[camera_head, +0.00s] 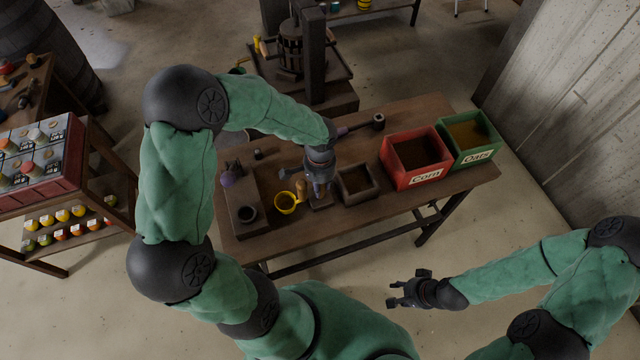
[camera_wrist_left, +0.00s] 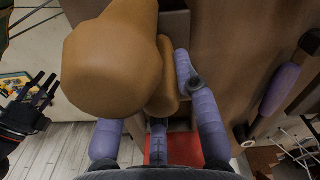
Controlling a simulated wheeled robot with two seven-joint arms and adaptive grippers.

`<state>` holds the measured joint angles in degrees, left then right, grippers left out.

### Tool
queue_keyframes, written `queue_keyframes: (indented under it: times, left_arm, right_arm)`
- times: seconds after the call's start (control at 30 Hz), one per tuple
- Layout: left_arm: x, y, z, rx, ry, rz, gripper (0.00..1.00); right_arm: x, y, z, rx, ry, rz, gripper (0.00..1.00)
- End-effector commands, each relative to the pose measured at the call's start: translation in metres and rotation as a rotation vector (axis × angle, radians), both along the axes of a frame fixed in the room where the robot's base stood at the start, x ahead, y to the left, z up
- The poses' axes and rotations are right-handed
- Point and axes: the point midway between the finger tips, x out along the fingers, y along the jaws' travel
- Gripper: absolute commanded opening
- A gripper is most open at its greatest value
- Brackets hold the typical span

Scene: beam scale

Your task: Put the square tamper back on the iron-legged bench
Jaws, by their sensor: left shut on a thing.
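The tamper's tan wooden handle (camera_head: 301,188) shows beside my left gripper (camera_head: 319,189), low over the middle of the iron-legged bench (camera_head: 405,211). A small square brown foot (camera_head: 320,203) shows just below the fingers. I cannot tell whether it touches the bench top. In the left wrist view, a large rounded tan knob (camera_wrist_left: 108,62) fills the upper left, and my purple fingers are closed on the tan piece behind it. The lower part of the tamper is hidden there. My right gripper (camera_head: 393,294) is open and empty, in front of the bench over the floor.
A red Corn bin (camera_head: 416,178) and green Oats bin (camera_head: 470,154) occupy the right end.

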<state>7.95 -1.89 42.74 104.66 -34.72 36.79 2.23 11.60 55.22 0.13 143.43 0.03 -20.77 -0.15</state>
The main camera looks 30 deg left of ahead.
Motion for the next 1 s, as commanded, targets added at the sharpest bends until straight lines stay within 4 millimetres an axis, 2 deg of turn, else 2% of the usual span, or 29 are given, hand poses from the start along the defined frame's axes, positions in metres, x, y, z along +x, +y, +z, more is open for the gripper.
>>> queue_keyframes:
  times: [0.03,0.07,0.1,0.13,0.57,0.77,1.0]
  left_arm:
    - [0.0,0.0,-0.003,0.0,0.0,0.0,0.0]
    - [0.0,0.0,-0.002,0.0,0.0,0.0,0.35]
    - [0.0,0.0,-0.002,0.0,0.0,0.0,0.47]
    - [0.0,0.0,-0.002,0.0,0.0,0.0,0.53]
    - [0.0,0.0,0.003,0.0,0.0,0.0,0.53]
    - [0.001,0.0,0.034,0.001,-0.004,-0.001,0.53]
    - [0.001,0.0,0.083,0.0,-0.003,0.0,0.53]
  right_arm:
    - [0.0,0.0,-0.003,0.0,0.0,0.0,0.4]
    - [0.0,0.0,-0.002,0.0,0.0,0.0,0.4]
    - [0.0,0.0,-0.002,0.0,0.0,0.0,0.4]
    - [0.0,0.0,-0.002,0.0,0.0,0.0,0.4]
    - [0.0,0.0,0.002,0.0,0.0,0.0,0.4]
    - [0.0,0.0,0.011,0.0,0.0,0.0,0.4]
    - [0.0,0.0,0.022,0.0,0.0,0.0,0.4]
